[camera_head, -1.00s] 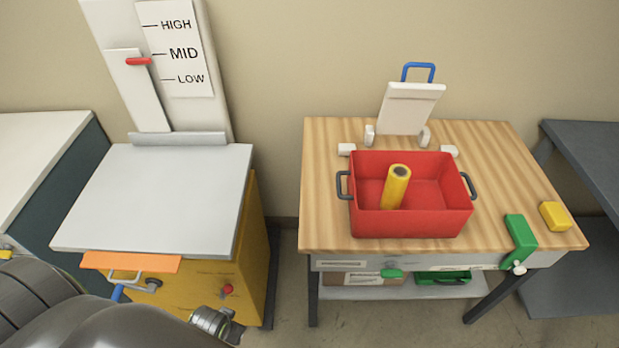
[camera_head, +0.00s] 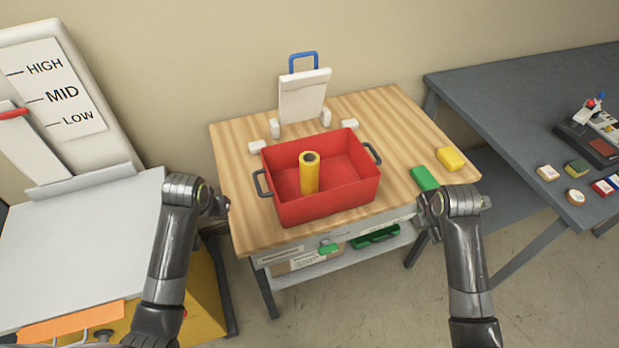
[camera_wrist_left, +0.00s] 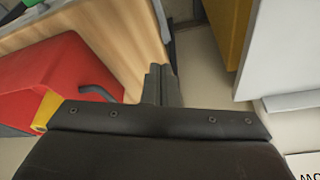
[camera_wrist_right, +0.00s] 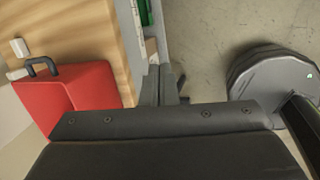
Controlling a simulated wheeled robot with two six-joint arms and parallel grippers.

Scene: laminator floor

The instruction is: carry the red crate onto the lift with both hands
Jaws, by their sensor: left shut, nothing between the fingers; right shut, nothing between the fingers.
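The red crate (camera_head: 325,205) sits on the wooden workbench (camera_head: 235,160) with a yellow cylinder (camera_head: 309,174) upright inside it. It has a dark handle at its left end (camera_head: 262,184) and another at its right end (camera_head: 372,153). The lift's grey platform (camera_head: 85,235) is at the left, beside the bench. My left gripper (camera_head: 222,204) is shut and empty, left of the crate and apart from it. My right gripper (camera_head: 428,212) is shut and empty, at the bench's front right. The crate also shows in the left wrist view (camera_wrist_left: 45,75) and right wrist view (camera_wrist_right: 75,90).
A green block (camera_head: 423,179) and a yellow block (camera_head: 450,158) lie at the bench's right. A white clamp-like stand (camera_head: 303,97) with a blue handle is behind the crate. A dark table (camera_head: 520,110) with small items stands at the right. The lift's scale board (camera_head: 60,95) rises at the left.

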